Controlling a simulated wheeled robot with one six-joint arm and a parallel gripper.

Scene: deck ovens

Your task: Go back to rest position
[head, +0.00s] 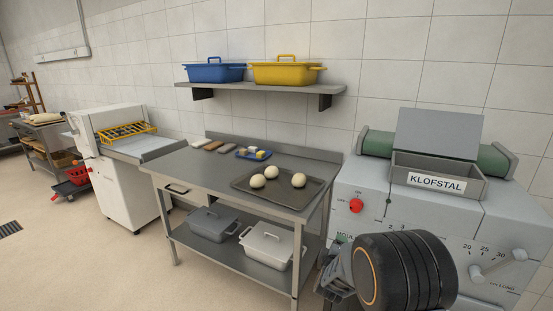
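My gripper (337,270) is low in the head view, right of the steel table and in front of the grey KLOFSTAL machine. It is seen from behind and partly hidden by my dark round wrist. Its fingertips are not clear, so I cannot tell whether it is open, shut or holding anything.
The steel table (225,184) bears a dark tray (256,195) with three dough balls and a small blue tray (243,154). Lidded bins stand on its lower shelf. The KLOFSTAL machine (361,184) is close on the right. Open floor (100,265) lies at left.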

